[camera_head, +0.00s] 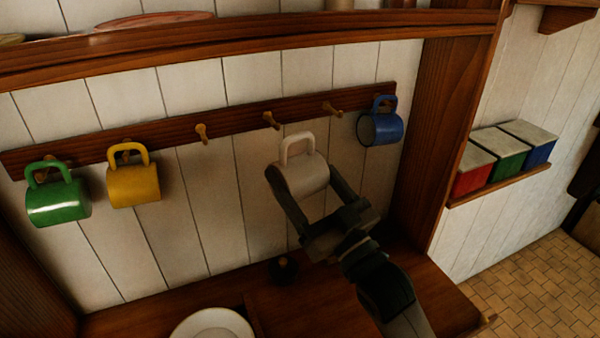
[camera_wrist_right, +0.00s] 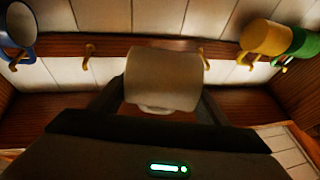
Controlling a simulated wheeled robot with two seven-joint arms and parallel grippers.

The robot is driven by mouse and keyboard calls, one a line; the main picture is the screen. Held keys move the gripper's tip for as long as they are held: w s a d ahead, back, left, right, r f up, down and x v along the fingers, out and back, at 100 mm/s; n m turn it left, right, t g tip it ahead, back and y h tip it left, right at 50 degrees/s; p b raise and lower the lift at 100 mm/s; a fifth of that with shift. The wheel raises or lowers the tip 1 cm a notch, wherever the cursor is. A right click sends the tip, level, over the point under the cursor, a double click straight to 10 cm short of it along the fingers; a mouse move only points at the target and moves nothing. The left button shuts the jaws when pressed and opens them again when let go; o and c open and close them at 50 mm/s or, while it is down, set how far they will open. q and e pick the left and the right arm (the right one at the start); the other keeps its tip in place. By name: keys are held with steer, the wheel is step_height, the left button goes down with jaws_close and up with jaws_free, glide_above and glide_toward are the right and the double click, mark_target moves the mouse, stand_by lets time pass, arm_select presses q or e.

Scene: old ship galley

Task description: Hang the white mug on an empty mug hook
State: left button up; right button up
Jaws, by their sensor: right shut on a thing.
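The white mug (camera_head: 301,176) is held sideways in my right gripper (camera_head: 303,187), with its handle (camera_head: 297,146) pointing up. The gripper is shut on the mug's body, one finger on each side. The mug is in front of the wall, just below the wooden hook rail (camera_head: 236,122). Empty hooks show at the left (camera_head: 202,132), the middle (camera_head: 270,120) and the right (camera_head: 332,108) of the rail's centre. In the right wrist view the white mug (camera_wrist_right: 162,78) fills the middle, between the fingers. My left gripper does not show.
A green mug (camera_head: 57,203), a yellow mug (camera_head: 133,186) and a blue mug (camera_head: 380,127) hang on the rail. A shelf (camera_head: 250,45) runs above it. A wooden post (camera_head: 440,130) stands right of the blue mug. A plate (camera_head: 212,324) lies on the counter below.

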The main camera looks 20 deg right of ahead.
steer(key=shift+w, duration=0.3)
steer(key=shift+w, duration=0.1)
steer(key=shift+w+a+f+b, duration=0.15)
steer(key=shift+w+b, duration=0.8)
steer(key=shift+w, duration=1.9)
steer(key=shift+w+a+f+b, duration=0.1)
steer(key=shift+w+b, duration=0.85)
steer(key=shift+w, duration=1.9)
steer(key=shift+w+f, duration=0.2)
steer(key=shift+f, duration=0.2)
steer(key=o, duration=1.5)
